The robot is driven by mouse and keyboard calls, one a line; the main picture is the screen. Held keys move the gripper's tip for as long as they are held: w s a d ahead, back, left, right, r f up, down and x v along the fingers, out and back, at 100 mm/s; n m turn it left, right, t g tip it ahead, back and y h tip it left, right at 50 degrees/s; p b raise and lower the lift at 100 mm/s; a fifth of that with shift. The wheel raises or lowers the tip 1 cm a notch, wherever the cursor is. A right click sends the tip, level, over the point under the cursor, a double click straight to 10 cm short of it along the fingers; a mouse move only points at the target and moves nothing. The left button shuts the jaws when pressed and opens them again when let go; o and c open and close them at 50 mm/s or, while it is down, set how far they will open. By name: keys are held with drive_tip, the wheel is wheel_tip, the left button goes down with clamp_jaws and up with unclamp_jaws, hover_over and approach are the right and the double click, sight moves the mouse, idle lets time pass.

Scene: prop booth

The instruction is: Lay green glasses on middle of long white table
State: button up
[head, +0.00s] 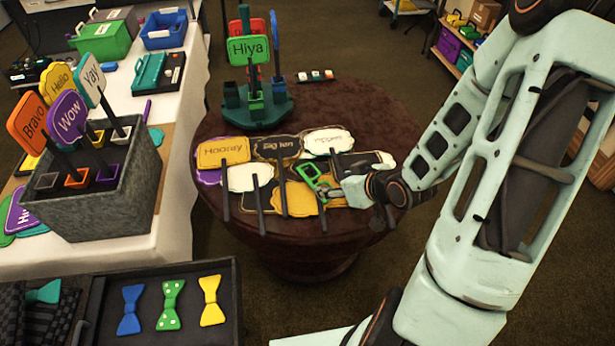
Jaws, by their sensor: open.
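The green glasses (308,173) lie among the sign props on the round brown table, toward its right side. My gripper (326,191) is open, low over the signs at the near right end of the glasses. It hides part of them, and I cannot tell whether it touches them. The long white table (188,92) runs along the left side of the view. Its middle stretch holds a grey box and other things.
A grey box (128,195) of speech signs stands on the white table, with a teal case (150,72) and green and blue bins farther back. A green sign stand (262,108) rises from the round table (360,105). A dark bow-tie tray (190,270) is in front.

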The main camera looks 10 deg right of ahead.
sight(317, 181)
drive_tip(key=shift+b+x, duration=1.55)
drive_tip(key=shift+b, duration=0.65)
drive_tip(key=b+x, duration=0.1)
drive_tip(key=x, duration=0.6)
drive_tip(key=shift+w+d+f+b, duration=0.1)
drive_tip(key=shift+w+f+b, duration=0.05)
drive_tip(key=shift+w+b, duration=0.25)
drive_tip(key=shift+s, duration=0.1)
drive_tip(key=c, duration=1.3)
